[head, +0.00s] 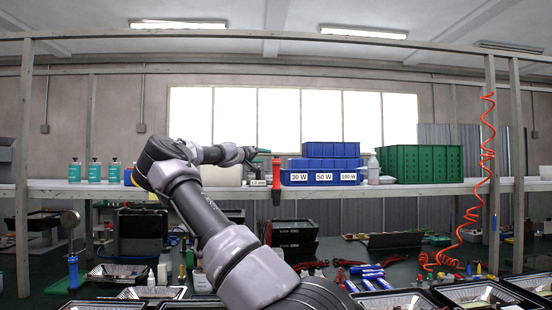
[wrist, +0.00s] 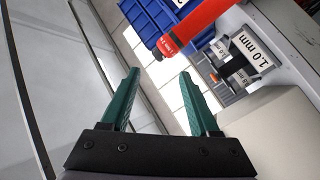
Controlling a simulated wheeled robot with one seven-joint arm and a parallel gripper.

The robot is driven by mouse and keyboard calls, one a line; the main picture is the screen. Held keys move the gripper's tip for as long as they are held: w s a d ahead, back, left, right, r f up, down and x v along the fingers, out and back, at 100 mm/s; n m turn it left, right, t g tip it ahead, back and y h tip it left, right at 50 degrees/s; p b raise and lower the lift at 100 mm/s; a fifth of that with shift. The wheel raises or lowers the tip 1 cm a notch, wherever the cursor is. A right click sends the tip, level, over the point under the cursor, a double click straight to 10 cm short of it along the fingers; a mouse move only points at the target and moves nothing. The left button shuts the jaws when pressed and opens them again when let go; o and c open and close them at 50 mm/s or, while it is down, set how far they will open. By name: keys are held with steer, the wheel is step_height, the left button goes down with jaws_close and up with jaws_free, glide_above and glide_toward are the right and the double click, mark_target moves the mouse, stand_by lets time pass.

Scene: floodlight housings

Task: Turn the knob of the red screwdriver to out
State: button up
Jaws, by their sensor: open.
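The red screwdriver (head: 276,172) stands upright at the front of the shelf, beside a label reading 1.0 mm. In the wrist view the red screwdriver (wrist: 196,26) runs slanted across the top, with a dark end pointing down-left towards my fingertips. My gripper (wrist: 160,73) has two green fingers, spread apart with nothing between them. The dark end lies just beyond the gap, apart from the fingers as far as I can see. In the head view my gripper (head: 262,151) is small, close to the screwdriver's top. The knob's setting marks are too small to read.
A grey holder (wrist: 225,65) with the 1.0 mm label (wrist: 253,50) sits beside the screwdriver. Blue bins (head: 322,178) labelled 30 W, 50 W and 100 W stand just right of it. A beige rounded object (head: 222,176) is to the left. A green crate (head: 420,164) is farther right.

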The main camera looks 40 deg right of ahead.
mark_target(276, 157)
steer(key=w+d+m, duration=0.1)
steer(key=d+m, duration=0.1)
steer(key=d, duration=0.1)
steer(key=w+d+m, duration=0.1)
steer(key=d+m, duration=0.2)
steer(key=w+d+m+t, duration=0.1)
steer(key=d+m, duration=0.1)
steer(key=d, duration=0.1)
steer(key=shift+d+r+m+y, duration=0.15)
steer(key=shift+d+m+y, duration=0.15)
steer(key=shift+d, duration=0.1)
steer(key=shift+c, duration=0.4)
jaws_close()
